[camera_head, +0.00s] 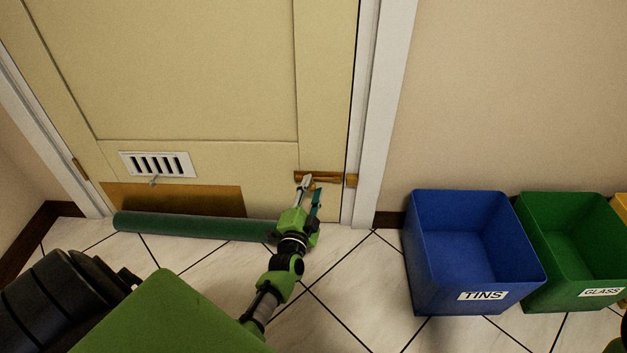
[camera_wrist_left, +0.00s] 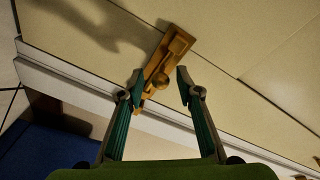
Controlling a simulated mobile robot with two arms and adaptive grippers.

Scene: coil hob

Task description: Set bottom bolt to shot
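The bottom bolt (camera_head: 318,177) is a brass bolt on a plate, low on the cream door (camera_head: 195,70) near its right edge. A brass keeper (camera_head: 351,180) sits beside it at the door frame. In the left wrist view the bolt (camera_wrist_left: 179,45) runs diagonally, with a round knob (camera_wrist_left: 162,81) standing out. My left gripper (camera_head: 311,187) is at the bolt. In the left wrist view its two fingers (camera_wrist_left: 155,88) are apart, one on each side of the knob, with gaps showing. How far the bolt reaches into the keeper is unclear. My right gripper is out of view.
A green draught roll (camera_head: 190,226) lies along the door's foot, close to my left arm. A blue TINS bin (camera_head: 425,270) and a green GLASS bin (camera_head: 570,285) stand right of the door. A white vent (camera_head: 125,160) is low on the door. Tiled floor between is clear.

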